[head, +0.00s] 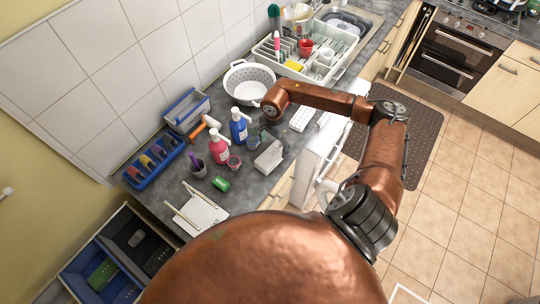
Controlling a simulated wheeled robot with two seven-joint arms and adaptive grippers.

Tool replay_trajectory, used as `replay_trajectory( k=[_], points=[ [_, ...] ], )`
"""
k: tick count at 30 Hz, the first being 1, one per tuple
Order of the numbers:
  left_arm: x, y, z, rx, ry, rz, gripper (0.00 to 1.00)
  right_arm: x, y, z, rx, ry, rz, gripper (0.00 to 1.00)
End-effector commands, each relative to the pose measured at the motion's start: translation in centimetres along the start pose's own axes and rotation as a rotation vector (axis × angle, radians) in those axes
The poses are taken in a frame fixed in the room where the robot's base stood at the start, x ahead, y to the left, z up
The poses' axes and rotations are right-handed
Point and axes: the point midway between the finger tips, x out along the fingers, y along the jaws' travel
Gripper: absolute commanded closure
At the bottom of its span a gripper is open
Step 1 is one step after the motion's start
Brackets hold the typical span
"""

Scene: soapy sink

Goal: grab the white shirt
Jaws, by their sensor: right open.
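I cannot make out a white shirt for certain anywhere in the head view. My right arm reaches over the counter, and its copper wrist ends above the grey worktop. My right gripper (266,136) is small and dark in the picture, open, over the counter close to a pale grey-white block-like thing (269,157). I cannot tell whether they touch. Nothing shows held in the gripper. My left gripper is not in view.
Blue (239,127) and pink (218,147) pump bottles stand left of the gripper. A white colander (249,83) and dish rack (324,61) stand beyond it. A blue organizer (153,161) lies by the tiled wall. The tiled floor at right is open around a dark mat (411,125).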

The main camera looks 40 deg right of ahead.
Motion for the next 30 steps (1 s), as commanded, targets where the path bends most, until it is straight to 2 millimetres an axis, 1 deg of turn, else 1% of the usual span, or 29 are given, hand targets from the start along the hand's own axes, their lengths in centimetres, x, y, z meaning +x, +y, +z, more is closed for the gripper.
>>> replay_trajectory(
  k=[5,8,10,13,16,21,30],
  points=[
    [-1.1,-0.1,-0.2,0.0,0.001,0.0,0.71,1.8,0.2,0.6,0.003,-0.006,0.001,0.25],
    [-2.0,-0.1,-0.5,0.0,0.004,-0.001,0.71,3.2,0.2,1.0,0.003,-0.007,0.002,0.25],
    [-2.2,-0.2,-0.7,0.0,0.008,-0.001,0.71,4.3,0.1,1.0,0.003,-0.006,0.0,0.25],
    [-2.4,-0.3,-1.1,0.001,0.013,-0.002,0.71,5.3,0.1,0.9,0.002,-0.005,0.0,0.25],
    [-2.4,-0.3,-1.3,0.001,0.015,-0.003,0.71,5.7,0.0,1.0,0.001,-0.004,-0.002,0.25],
    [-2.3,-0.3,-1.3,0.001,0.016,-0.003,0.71,5.7,0.0,1.0,0.0,-0.004,-0.002,0.25],
    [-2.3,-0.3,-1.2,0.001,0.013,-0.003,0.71,5.7,-0.1,1.0,-0.001,-0.004,-0.002,0.45]
  ],
)
